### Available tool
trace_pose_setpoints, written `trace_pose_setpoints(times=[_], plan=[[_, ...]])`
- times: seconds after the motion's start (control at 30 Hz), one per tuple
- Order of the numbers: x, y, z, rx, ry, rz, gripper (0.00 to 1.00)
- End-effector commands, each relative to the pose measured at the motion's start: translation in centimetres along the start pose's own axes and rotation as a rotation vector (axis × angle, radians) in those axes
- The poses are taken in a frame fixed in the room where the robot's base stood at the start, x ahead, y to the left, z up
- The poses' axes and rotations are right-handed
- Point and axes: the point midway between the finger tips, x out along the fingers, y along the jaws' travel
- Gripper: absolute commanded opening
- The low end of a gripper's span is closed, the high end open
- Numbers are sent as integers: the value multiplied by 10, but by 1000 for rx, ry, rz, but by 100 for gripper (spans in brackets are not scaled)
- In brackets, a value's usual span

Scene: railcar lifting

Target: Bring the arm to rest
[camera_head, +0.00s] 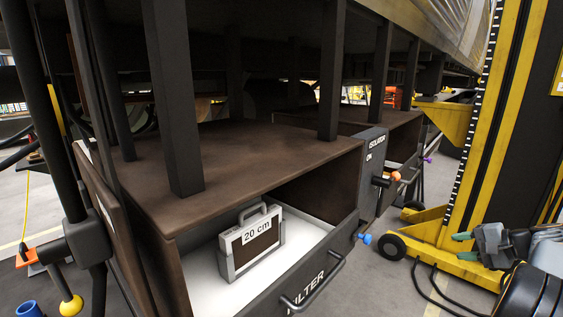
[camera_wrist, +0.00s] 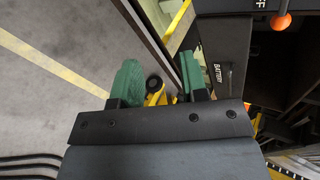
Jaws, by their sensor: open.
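My gripper (camera_head: 464,247) is at the right edge of the head view, in front of the yellow lifting column. Its green fingertips point left and stand apart with nothing between them. In the wrist view my gripper (camera_wrist: 160,78) shows the two green pads spread, with floor and a small yellow wheeled base beyond them. Most of my arm lies outside the head view's lower right.
An open FILTER drawer (camera_head: 312,283) holds a case marked 20 cm (camera_head: 252,243). An isolator box (camera_head: 373,160) has an orange-knobbed lever. The yellow lifting column (camera_head: 497,130) stands close behind my arm. A BATTERY panel (camera_wrist: 218,55) shows in the wrist view. Grey floor (camera_wrist: 50,80) is clear.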

Motion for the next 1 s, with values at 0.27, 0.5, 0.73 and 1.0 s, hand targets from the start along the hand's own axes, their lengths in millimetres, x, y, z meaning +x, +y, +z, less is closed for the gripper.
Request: trace_pose_setpoints(times=[0.27, 0.5, 0.73, 1.0], plan=[[59, 32, 89, -107, 7, 414, 40], [93, 63, 222, -566, -8, 779, 40], [100, 83, 310, -989, -43, 857, 40], [103, 66, 362, -1203, -58, 762, 40]])
